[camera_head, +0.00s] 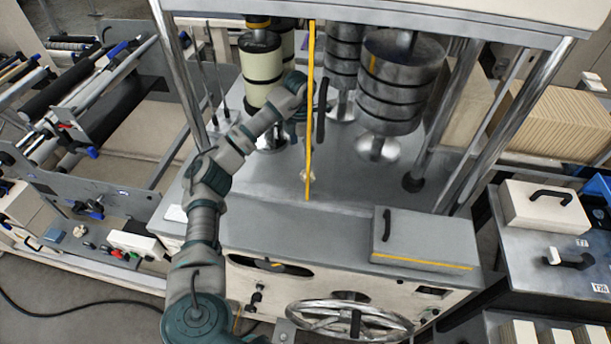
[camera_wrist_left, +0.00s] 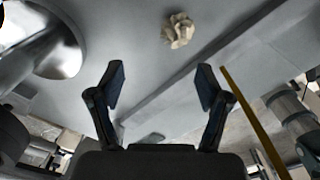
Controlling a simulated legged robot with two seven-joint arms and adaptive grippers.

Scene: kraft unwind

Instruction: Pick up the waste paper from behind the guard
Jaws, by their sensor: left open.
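The waste paper (camera_wrist_left: 178,30) is a crumpled, cream-coloured ball on the grey machine deck. In the head view it is a small pale lump (camera_head: 307,175), partly hidden by the guard's edge. The guard (camera_head: 309,110) stands nearly edge-on to the head camera, as a thin upright yellow strip with a black handle. Its yellow edge also shows at the right of the left wrist view (camera_wrist_left: 250,120). My left gripper (camera_wrist_left: 160,85) is open and empty, with the paper beyond its fingertips, apart from them. In the head view its arm reaches in left of the guard. My right gripper is not in view.
A shiny round metal base (camera_wrist_left: 60,55) is at the left in the wrist view. A grey box (camera_head: 425,237) with a black handle sits front right. The deck's front middle is clear.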

